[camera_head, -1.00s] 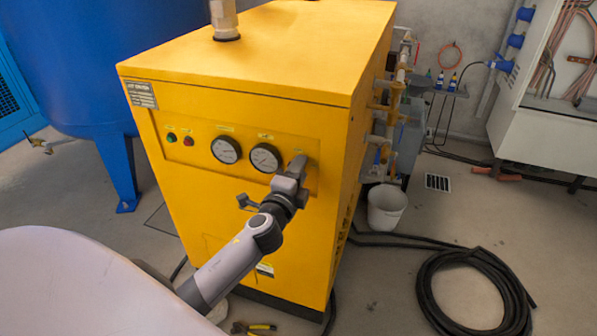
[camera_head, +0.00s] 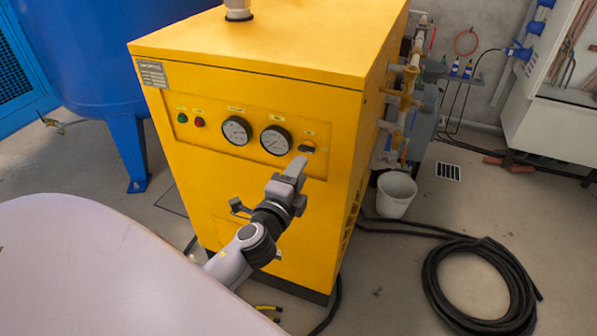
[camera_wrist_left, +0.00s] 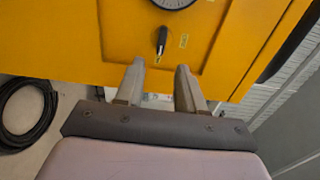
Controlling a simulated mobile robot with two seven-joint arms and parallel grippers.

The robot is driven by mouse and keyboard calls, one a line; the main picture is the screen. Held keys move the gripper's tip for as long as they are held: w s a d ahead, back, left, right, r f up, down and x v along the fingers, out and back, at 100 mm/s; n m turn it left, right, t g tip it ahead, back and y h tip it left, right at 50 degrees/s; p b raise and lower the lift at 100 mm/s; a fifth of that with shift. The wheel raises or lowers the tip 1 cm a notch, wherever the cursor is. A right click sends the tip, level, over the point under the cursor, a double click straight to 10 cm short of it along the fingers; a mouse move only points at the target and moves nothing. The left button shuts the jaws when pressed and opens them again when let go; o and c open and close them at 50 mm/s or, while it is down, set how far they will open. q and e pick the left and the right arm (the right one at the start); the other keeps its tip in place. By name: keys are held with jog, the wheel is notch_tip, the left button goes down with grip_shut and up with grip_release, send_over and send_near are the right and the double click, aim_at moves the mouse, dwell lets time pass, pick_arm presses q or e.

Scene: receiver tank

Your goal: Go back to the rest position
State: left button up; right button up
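My left gripper (camera_head: 296,168) is in front of the yellow cabinet (camera_head: 225,215), below and apart from a dark knob (camera_head: 306,148) on its control panel. In the left wrist view the two fingers of the left gripper (camera_wrist_left: 160,67) stand apart with nothing between them. The knob (camera_wrist_left: 161,41) shows just beyond the fingertips there, below a round gauge (camera_wrist_left: 172,2). My right gripper is in neither view.
A blue tank (camera_head: 105,50) stands at the left on a blue leg (camera_head: 128,155). A white bucket (camera_head: 396,195) and a coiled black hose (camera_head: 480,285) are on the floor at the right. Pipes and valves (camera_head: 402,100) line the cabinet's right side.

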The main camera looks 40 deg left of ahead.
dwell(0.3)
pick_arm(q)
jog(key=s+d+f+n+g+h+p, duration=0.3)
jog(key=s+d+f+n, duration=0.2)
jog(key=s, duration=0.5)
jog(key=s+d+f+n+g+h+p, duration=0.3)
jog(key=s+d+f+n, duration=0.3)
jog(key=s, duration=0.4)
jog(key=shift+d+f+n+g, duration=0.3)
jog(key=shift+f+n+g, duration=0.35)
jog(key=shift+n, duration=0.35)
jog(key=shift+a, duration=0.15)
